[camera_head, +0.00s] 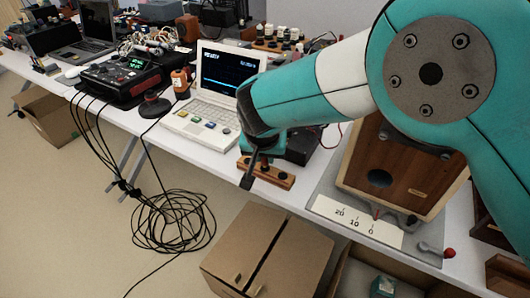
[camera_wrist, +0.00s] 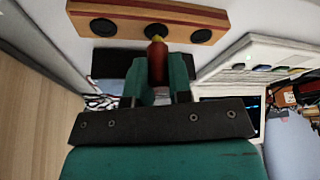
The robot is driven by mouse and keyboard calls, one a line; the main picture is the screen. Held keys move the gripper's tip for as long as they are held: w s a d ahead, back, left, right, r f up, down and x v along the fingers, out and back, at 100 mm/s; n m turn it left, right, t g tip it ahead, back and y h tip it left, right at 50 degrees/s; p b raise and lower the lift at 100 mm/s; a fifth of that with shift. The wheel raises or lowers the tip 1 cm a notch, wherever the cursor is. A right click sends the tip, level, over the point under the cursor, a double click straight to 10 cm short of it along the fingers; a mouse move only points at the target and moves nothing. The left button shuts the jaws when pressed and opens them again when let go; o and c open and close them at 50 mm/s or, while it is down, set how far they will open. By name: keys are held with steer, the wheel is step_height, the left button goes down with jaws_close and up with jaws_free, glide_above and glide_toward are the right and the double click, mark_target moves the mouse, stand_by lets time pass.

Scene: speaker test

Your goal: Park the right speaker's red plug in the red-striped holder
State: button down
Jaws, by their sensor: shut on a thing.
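My gripper (camera_head: 249,178) points down at the wooden holder (camera_head: 272,176) near the table's front edge. In the wrist view, its teal fingers (camera_wrist: 160,75) are shut on a red plug (camera_wrist: 156,65) with a yellow tip. The wooden holder (camera_wrist: 195,35) has a red stripe and a row of three dark round sockets. The wooden right speaker (camera_head: 400,165) stands to the right, partly behind my arm.
A white laptop (camera_head: 215,100) stands left of the holder. A black device (camera_head: 120,75) has cables hanging over the table edge to a coil on the floor (camera_head: 172,220). A white scale card (camera_head: 355,222) lies before the speaker. A cardboard box (camera_head: 265,255) stands below the table.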

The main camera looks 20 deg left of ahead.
steer(key=shift+f+b, duration=0.4)
steer(key=shift+f, duration=0.35)
steer(key=c, duration=1)
jaws_free()
steer(key=shift+o, duration=0.2)
steer(key=shift+r, duration=0.1)
steer(key=shift+r+p, duration=2.55)
steer(key=shift+r, duration=1.2)
steer(key=shift+f, duration=0.1)
